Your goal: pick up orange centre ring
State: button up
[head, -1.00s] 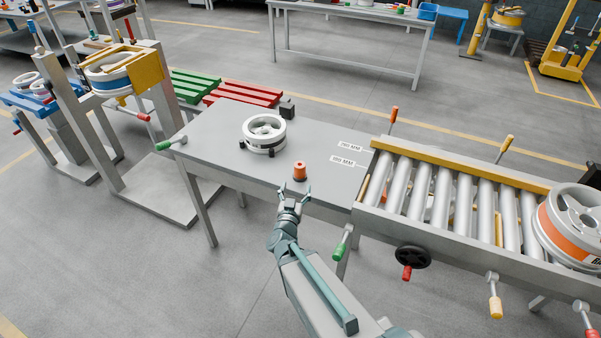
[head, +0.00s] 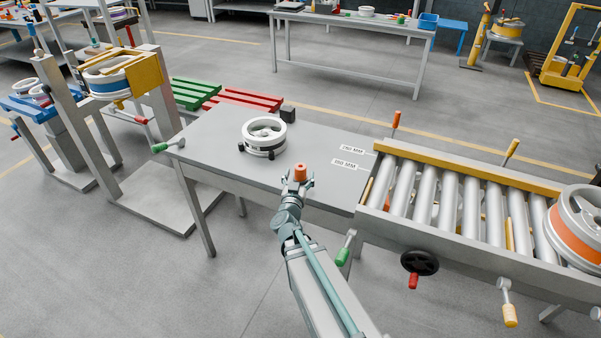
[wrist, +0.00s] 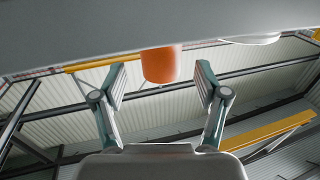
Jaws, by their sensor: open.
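The orange centre ring (head: 300,172) is a small orange cylinder standing on the grey table (head: 215,155) near its front edge. In the wrist view the orange ring (wrist: 161,65) shows between and just beyond the two fingertips. My gripper (head: 297,184) is open and empty, reaching in from the front at about table height. In the wrist view its fingers (wrist: 160,85) are spread on either side of the ring, with gaps visible on both sides. In the head view the fingertips hide the lower part of the ring.
A white wheel (head: 264,138) sits in a fixture behind and left of the ring. A roller conveyor (head: 455,205) with an orange-banded wheel (head: 580,228) adjoins the table at right. A green-handled lever (head: 344,250) hangs at the front. The table's middle is clear.

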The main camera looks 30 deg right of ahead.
aim_at(300, 173)
jog(key=x, duration=0.3)
jog(key=shift+w, duration=0.1)
jog(key=c, duration=1)
jog(key=shift+r, duration=0.15)
jog(key=shift+c, duration=0.2)
notch_tip(300, 173, up, 10)
jog(key=p, duration=0.1)
jog(key=shift+p, duration=0.4)
